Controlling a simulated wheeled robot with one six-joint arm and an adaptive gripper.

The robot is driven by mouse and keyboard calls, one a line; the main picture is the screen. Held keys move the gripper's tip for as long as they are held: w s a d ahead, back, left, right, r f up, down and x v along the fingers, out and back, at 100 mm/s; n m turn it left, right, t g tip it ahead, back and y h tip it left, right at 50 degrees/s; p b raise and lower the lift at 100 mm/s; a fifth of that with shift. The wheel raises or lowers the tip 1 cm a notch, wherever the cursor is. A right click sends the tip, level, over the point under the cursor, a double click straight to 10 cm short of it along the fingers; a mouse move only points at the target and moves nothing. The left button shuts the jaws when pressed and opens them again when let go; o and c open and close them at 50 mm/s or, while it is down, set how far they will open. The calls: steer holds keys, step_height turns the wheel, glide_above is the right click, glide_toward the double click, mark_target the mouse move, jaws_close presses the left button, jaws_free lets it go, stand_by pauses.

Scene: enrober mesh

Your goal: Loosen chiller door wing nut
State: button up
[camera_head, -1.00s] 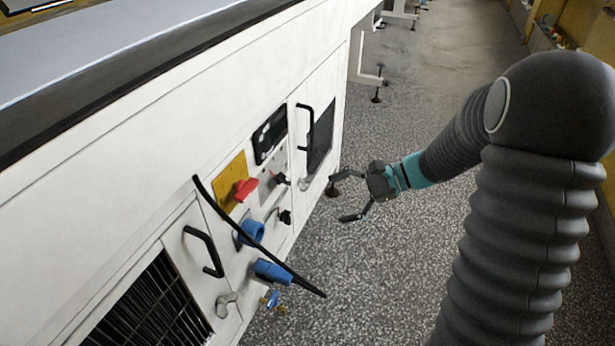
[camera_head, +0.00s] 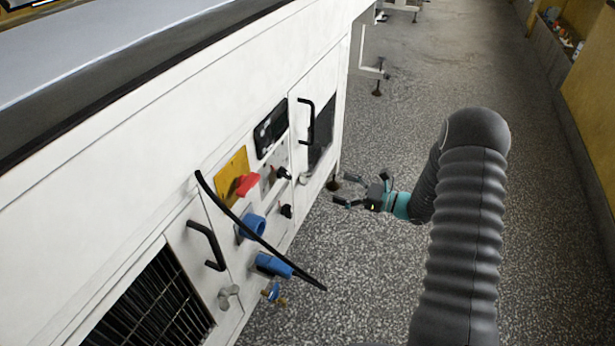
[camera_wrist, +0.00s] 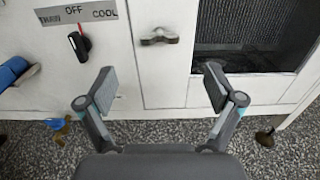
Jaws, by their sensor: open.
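The wing nut (camera_wrist: 160,37) is a grey metal piece on the white chiller door (camera_wrist: 147,75), left of a dark mesh window in the wrist view. It lies roughly crosswise, above and between my fingertips in that picture. In the head view a small wing nut (camera_head: 304,178) shows low on the right-hand door with the black handle. My gripper (camera_wrist: 160,87) is open and empty, with its fingers pointing at the door. In the head view my gripper (camera_head: 345,190) is to the right of the cabinet front, apart from the nut.
The cabinet front carries a black rotary switch (camera_wrist: 80,43), a red switch (camera_head: 246,185) on a yellow plate, and blue connectors (camera_head: 272,265) with a black cable crossing in front. A second wing nut (camera_head: 228,296) is on the left door. Speckled floor (camera_head: 380,270) is open at right.

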mark_target(310, 178)
steer(key=p+x, duration=0.1)
steer(key=x, duration=1)
steer(key=shift+a, duration=0.15)
steer(key=shift+f, duration=0.1)
steer(key=c, duration=1.2)
